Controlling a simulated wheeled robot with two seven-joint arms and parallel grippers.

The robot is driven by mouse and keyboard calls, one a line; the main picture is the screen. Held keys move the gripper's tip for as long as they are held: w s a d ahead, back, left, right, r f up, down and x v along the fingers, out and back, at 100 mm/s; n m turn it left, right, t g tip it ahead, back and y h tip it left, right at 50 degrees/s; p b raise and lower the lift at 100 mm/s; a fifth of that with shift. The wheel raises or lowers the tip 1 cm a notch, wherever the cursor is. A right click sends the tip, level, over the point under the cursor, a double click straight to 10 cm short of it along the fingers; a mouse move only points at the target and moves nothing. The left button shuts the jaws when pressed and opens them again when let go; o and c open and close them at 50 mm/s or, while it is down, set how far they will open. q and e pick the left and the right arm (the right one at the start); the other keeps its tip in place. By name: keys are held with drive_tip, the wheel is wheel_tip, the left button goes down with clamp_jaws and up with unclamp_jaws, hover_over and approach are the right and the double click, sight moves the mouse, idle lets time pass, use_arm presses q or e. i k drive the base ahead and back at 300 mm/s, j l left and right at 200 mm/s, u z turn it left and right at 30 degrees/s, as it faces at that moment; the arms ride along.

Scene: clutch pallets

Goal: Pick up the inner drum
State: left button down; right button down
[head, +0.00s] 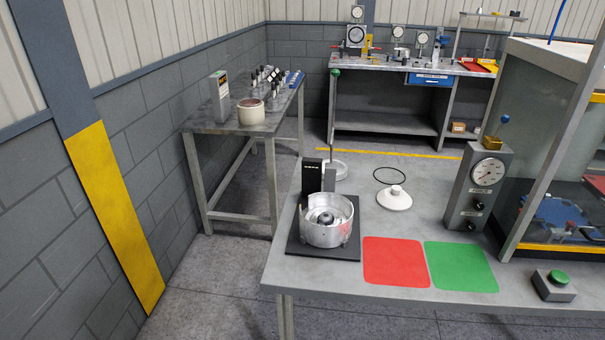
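A round silver metal housing (327,236) stands on a black base plate (298,248) at the near left corner of the grey table. Its open top shows rounded metal parts with a dark hub (325,217) at the centre. I cannot tell for certain which of these parts is the inner drum. A white disc-shaped part with a raised knob (394,198) lies on the table to the right of the housing, below a thin black ring (390,176). Neither of my grippers is in view.
A red mat (394,262) and a green mat (460,267) lie bare on the table. A dial gauge box (478,186) and a green button box (554,285) stand at the right. A side table (196,127) holds a cream-coloured cylinder (251,112). A workbench (385,123) stands behind.

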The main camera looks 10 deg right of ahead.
sight(328, 237)
drive_tip(key=i+l+z, duration=0.2)
drive_tip(key=z, duration=0.3)
drive_tip(key=i+l+z, duration=0.2)
drive_tip(key=z, duration=0.25)
